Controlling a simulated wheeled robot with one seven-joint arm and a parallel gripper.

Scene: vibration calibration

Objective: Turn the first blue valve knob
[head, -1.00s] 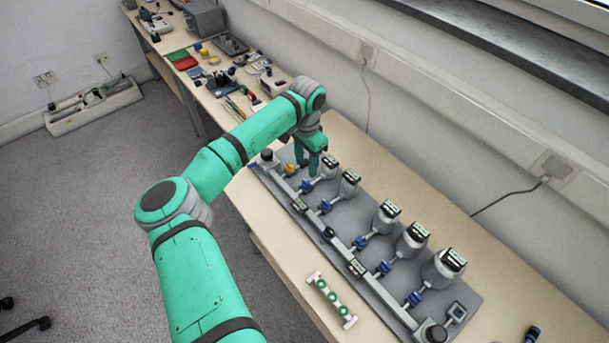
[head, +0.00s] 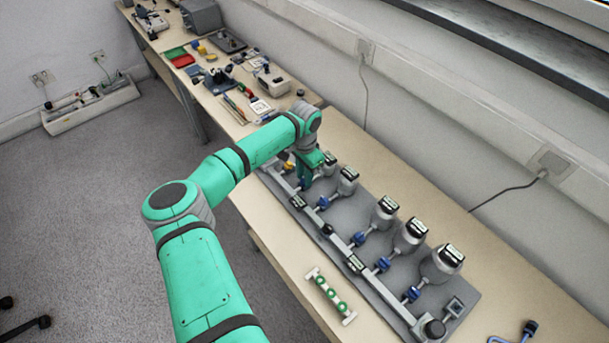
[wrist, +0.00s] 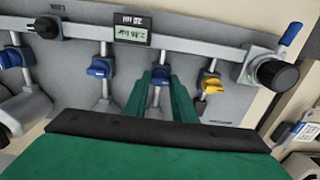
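A row of blue valve knobs runs along the pipe of a grey valve panel (head: 342,224) in the head view. My gripper (wrist: 161,78) is down at the blue knob (wrist: 159,73) beside the yellow knob (wrist: 210,85), at the panel's far end. Its two green fingers are apart, one on each side of this knob. Whether they press on it I cannot tell. The gripper (head: 305,182) mostly hides that knob in the head view. Another blue knob (wrist: 100,67) stands to the left in the wrist view, clear of the fingers.
Grey bottles with displays (head: 385,212) stand along the wall side of the panel. A black end knob (wrist: 277,74) is right of the yellow knob. A rack with green rings (head: 331,294) lies on the table's front side. Tools crowd the far table.

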